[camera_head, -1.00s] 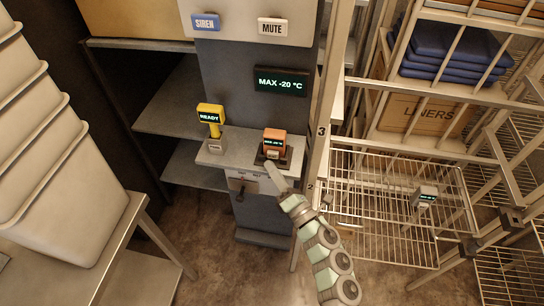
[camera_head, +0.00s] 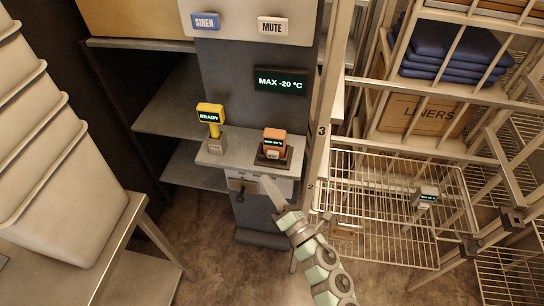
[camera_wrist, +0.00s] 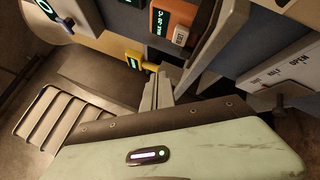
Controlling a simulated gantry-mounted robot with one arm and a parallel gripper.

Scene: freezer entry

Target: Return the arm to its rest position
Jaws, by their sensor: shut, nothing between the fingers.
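My gripper (camera_head: 267,184) is shut and empty, in front of and below the ledge (camera_head: 237,146) of the grey column. It also shows in the wrist view (camera_wrist: 157,88), fingers together. An orange device (camera_head: 274,142) with a lit display stands in a dark holder on the ledge, just above and apart from my fingertips. It shows in the wrist view (camera_wrist: 172,27) too. My arm reaches up from the bottom of the head view.
A yellow device (camera_head: 210,114) reading READY stands left on the ledge. A wire basket (camera_head: 380,230) at right holds a small grey device (camera_head: 425,196). A metal upright (camera_head: 322,130) stands close to my arm. Stacked bins (camera_head: 70,190) fill the left. A handle (camera_head: 240,186) juts below the ledge.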

